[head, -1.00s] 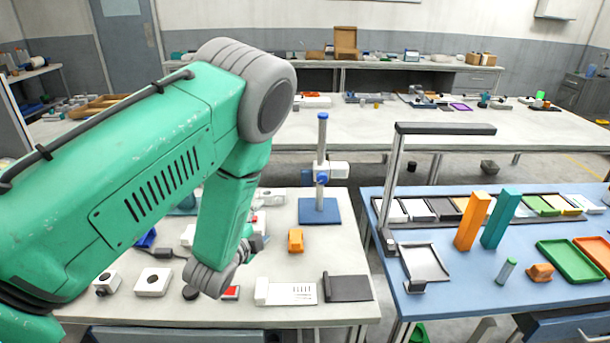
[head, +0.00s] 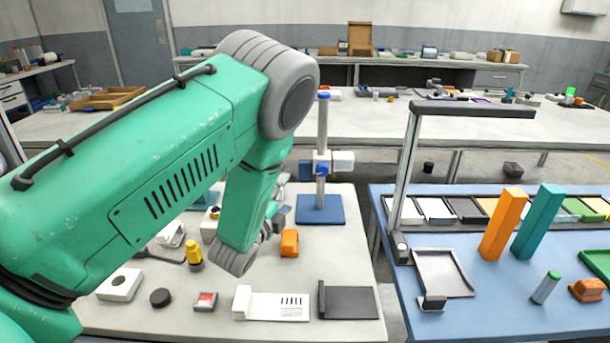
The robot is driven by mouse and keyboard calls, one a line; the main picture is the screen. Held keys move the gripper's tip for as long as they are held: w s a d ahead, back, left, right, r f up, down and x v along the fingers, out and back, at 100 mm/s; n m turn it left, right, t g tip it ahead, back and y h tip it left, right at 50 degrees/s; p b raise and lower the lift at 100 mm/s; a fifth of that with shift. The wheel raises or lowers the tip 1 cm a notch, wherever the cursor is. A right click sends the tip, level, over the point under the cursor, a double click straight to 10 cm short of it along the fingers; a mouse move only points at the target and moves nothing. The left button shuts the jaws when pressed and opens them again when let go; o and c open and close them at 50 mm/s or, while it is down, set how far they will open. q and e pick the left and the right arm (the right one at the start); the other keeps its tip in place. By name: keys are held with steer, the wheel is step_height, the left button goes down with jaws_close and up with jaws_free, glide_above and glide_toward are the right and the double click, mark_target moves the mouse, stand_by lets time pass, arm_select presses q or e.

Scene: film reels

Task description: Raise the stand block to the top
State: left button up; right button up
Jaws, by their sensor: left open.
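The stand has a blue base plate (head: 320,209), an upright grey post (head: 323,125) and a blue cap (head: 323,95). The stand block (head: 343,161), white with a blue knob (head: 322,169), sits around the post about midway up, clear of both cap and base. My left gripper (head: 277,213) shows as a small dark part behind my green forearm, left of the stand base. It is open and apart from the block; its fingertips are mostly hidden. My right gripper is not in view.
A white tray-like piece (head: 270,304) and dark plate (head: 348,301) lie nearer. A grey overhead frame (head: 470,109) rises from the blue table at right. The worktop right of the stand is clear.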

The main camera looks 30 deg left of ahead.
mark_target(303, 172)
arm_select(q)
steer(key=w+a, duration=0.1)
steer(key=w, duration=0.6)
steer(key=w+a, duration=0.1)
steer(key=w, duration=0.3)
steer(key=shift+w+a+f, duration=0.1)
steer(key=shift+w+a, duration=0.2)
steer(key=shift+w+d, duration=0.1)
steer(key=shift+w, duration=0.15)
steer(key=shift+w+d+r, duration=0.1)
steer(key=shift+d+r, duration=0.15)
steer(key=shift+d, duration=0.4)
steer(key=shift+a, duration=0.2)
jaws_close()
steer(key=shift+a+r, duration=0.15)
